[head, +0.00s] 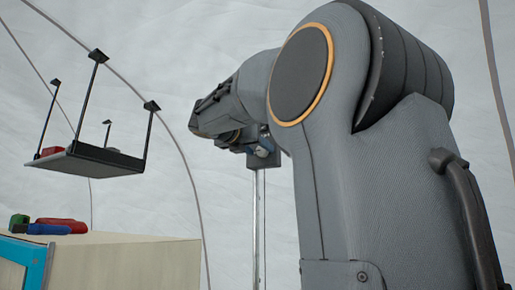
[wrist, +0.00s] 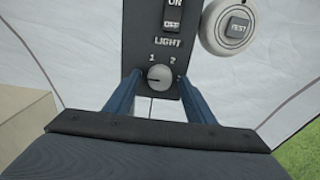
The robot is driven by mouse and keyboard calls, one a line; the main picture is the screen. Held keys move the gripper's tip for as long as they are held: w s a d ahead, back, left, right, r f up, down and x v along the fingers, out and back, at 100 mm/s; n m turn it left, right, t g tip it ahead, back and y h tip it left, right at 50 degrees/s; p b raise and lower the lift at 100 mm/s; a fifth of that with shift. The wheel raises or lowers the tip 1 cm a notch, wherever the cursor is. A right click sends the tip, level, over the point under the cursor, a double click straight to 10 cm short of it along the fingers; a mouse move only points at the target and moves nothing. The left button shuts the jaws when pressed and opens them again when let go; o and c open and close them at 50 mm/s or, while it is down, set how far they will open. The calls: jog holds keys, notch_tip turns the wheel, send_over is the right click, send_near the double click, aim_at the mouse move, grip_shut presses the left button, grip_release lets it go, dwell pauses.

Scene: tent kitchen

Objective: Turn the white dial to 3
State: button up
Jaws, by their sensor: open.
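The white dial (wrist: 160,76) is a small round knob on a dark panel (wrist: 163,55) marked LIGHT, in the wrist view. The numbers 1 and 2 show above it; a 3 cannot be made out, and the right finger covers part of that side. Which number the dial points at is too small to tell. My gripper (wrist: 161,81) is open, with one blue finger on each side of the dial. Whether the fingers touch it I cannot tell. In the head view my gripper (head: 262,153) is small and the dial is hidden.
An ON/OFF switch (wrist: 173,14) sits above the dial. A round white device with a TEST button (wrist: 238,28) is at upper right. In the head view a hanging shelf (head: 85,160) is at left, above a pale cabinet (head: 130,262) with coloured items on top.

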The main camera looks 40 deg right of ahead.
jog(key=shift+c, duration=0.3)
jog(key=c, duration=1)
